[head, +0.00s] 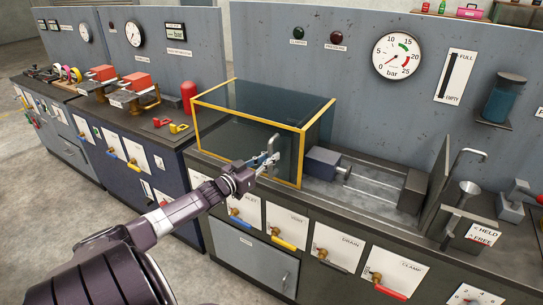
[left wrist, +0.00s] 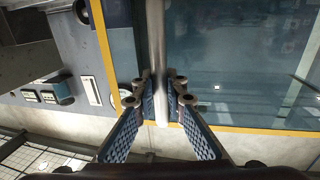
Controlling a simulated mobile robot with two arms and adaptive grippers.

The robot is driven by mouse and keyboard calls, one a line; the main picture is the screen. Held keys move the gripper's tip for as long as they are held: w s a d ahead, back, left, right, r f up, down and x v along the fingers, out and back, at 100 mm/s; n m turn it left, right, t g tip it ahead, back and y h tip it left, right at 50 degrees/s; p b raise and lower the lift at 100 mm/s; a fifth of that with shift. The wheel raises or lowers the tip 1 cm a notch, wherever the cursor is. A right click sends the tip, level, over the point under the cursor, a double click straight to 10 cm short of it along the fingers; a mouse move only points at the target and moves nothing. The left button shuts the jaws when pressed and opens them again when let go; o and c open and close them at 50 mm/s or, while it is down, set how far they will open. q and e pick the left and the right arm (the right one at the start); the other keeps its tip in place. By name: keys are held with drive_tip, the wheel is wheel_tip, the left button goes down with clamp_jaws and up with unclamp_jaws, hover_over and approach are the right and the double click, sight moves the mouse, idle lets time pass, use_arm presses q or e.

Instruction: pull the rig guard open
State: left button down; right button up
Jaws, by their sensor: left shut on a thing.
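The rig guard (head: 262,100) is a dark see-through box with yellow edges, standing on the middle bench in the head view. It fills the upper right of the left wrist view (left wrist: 235,65). A grey upright handle (head: 273,147) stands on its front face. In the left wrist view the handle is a pale bar (left wrist: 157,40) between my two finger pads. My left gripper (head: 265,161) is shut on this handle, in front of the guard; it also shows in the left wrist view (left wrist: 160,98). My right gripper is not in view.
Right of the guard, a grey block (head: 322,163) and rails lie on the bench. Farther right stand an upright plate, a funnel (head: 462,206) and a bent pipe. Valves with labels, such as DRAIN (head: 338,248), line the bench front. A gauge (head: 398,55) hangs on the back panel.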

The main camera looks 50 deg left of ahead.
use_arm(q)
drive_tip(key=c, duration=2)
unclamp_jaws()
drive_tip(key=shift+o, duration=0.2)
drive_tip(key=s+d, duration=0.1)
drive_tip(key=s, duration=1.1)
drive_tip(key=s+d+f+g+y, duration=0.1)
drive_tip(key=s+f+g, duration=0.3)
drive_tip(key=f, duration=0.8)
drive_tip(key=s+d+f+n+g, duration=0.1)
drive_tip(key=s+f, duration=0.5)
drive_tip(key=f, duration=0.5)
drive_tip(key=s+d+f+g+y, duration=0.1)
drive_tip(key=s+d+f+g, duration=0.3)
drive_tip(key=f, duration=0.8)
drive_tip(key=s+d+f+m+g+h, duration=0.15)
drive_tip(key=s+d+f+g, duration=0.25)
drive_tip(key=s+d+f, duration=1.1)
drive_tip(key=s+d+f+m+g+h, duration=0.1)
drive_tip(key=s+d+f+g, duration=0.1)
drive_tip(key=s+d+f, duration=0.2)
drive_tip(key=s+d+f+m+g+h, duration=0.1)
drive_tip(key=s+d+f+m+g, duration=0.1)
drive_tip(key=s+d+f, duration=0.2)
drive_tip(key=s+d, duration=0.3)
drive_tip(key=d, duration=0.4)
